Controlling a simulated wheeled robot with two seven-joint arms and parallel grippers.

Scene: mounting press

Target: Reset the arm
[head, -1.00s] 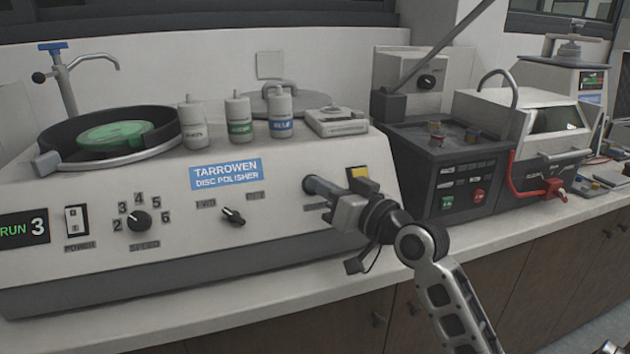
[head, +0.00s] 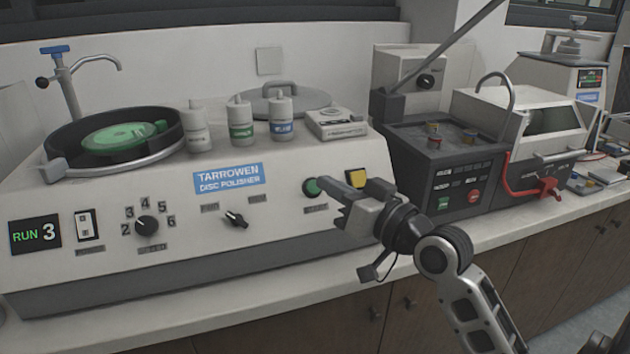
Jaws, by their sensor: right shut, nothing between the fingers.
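My right gripper (head: 340,188) is shut and empty, in front of the right part of the disc polisher's (head: 110,272) front panel. The green button is partly covered by the fingers. The polisher's display (head: 35,235) reads RUN 3, and a green disc (head: 118,136) sits in its round bowl. My left gripper is not in view.
Three white bottles (head: 241,122) and a small white box (head: 337,122) stand on the polisher. A dark machine (head: 448,165) with a long raised lever (head: 452,40) stands close to the right, with a white hooded machine (head: 535,120) beside it. Open space lies in front of the counter.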

